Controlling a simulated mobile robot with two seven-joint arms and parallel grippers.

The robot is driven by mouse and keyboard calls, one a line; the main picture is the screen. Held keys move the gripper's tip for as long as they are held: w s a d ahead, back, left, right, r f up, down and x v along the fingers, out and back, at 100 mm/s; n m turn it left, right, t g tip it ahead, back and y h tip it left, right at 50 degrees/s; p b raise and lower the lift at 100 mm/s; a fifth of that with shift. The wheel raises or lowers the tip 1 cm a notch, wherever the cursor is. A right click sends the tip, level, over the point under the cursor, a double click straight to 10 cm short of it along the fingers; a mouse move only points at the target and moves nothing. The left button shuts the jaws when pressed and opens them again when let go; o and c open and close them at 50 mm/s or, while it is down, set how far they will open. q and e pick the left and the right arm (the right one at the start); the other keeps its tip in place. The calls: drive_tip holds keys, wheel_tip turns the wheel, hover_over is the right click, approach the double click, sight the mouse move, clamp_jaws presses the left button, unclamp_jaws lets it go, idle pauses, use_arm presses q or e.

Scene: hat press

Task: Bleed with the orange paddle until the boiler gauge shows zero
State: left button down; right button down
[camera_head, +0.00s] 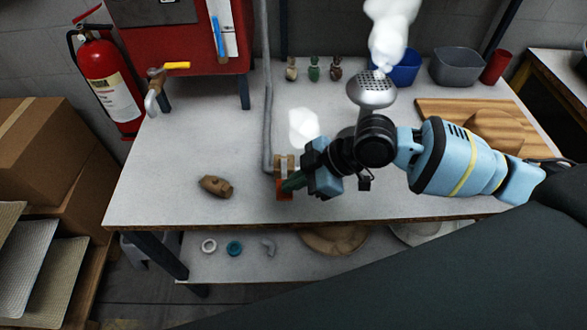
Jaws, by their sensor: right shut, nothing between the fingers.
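The orange paddle (284,194) shows at the front of a brass valve (287,164) at the lower end of a grey pipe, above the table. My right gripper (294,183) is shut and empty, with its fingertips right at the paddle; it partly hides the paddle, and I cannot tell whether they touch. A white puff (303,127) hangs just behind the valve. The red boiler (205,40) stands at the back left, cut off by the top edge. No gauge can be read in this view. My left gripper is not in view.
A perforated steam head (372,89) with white steam above it stands behind my right arm. A wooden board (440,110) lies at the right. A brown wooden piece (215,186) lies left of the valve. A yellow-handled tap (176,66) sticks out at the boiler.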

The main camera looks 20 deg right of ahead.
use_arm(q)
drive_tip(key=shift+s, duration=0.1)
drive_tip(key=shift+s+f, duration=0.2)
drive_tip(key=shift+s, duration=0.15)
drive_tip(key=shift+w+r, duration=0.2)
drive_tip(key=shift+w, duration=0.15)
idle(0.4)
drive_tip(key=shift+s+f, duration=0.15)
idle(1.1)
